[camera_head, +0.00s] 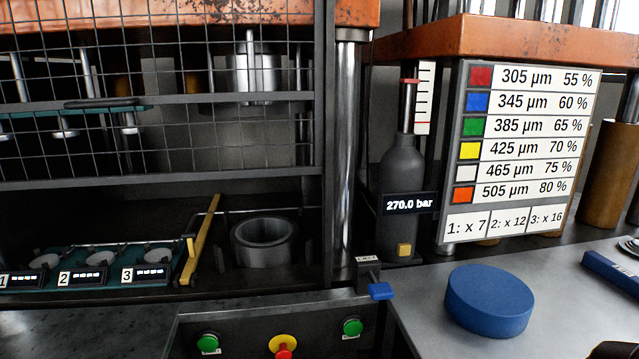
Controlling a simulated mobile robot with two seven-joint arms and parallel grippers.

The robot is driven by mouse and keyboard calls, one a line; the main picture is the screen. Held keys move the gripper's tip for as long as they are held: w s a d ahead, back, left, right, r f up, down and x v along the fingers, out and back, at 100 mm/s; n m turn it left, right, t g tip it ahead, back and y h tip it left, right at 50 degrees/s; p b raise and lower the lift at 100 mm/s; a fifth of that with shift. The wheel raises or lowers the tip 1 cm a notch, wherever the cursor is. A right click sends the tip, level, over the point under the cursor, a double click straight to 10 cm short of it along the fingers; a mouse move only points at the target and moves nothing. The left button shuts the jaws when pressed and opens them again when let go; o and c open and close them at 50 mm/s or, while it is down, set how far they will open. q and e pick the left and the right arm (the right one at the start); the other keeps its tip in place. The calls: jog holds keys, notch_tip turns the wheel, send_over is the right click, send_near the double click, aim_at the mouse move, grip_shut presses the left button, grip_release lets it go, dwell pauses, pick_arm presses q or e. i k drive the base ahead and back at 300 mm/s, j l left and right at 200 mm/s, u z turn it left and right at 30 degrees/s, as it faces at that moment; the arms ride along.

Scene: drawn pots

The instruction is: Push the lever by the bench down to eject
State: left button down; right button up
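A small lever with a blue handle (380,291) sticks out at the bench's front edge, just right of the button panel. Its dark mount (368,270) carries a small white label, too small to read surely. The handle points toward the lower right. The grey bench top (420,318) begins to the right of it. Neither of my grippers shows clearly in the head view, and nothing touches the lever.
A panel (275,325) with two green buttons and a red-yellow one is at the left. A wire guard (160,100) is raised over a press with a metal ring (264,242). A dark shape (612,351) cuts the bottom right edge.

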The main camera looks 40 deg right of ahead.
aim_at(378, 292)
jog(key=k+z, duration=0.15)
jog(key=z, duration=1.5)
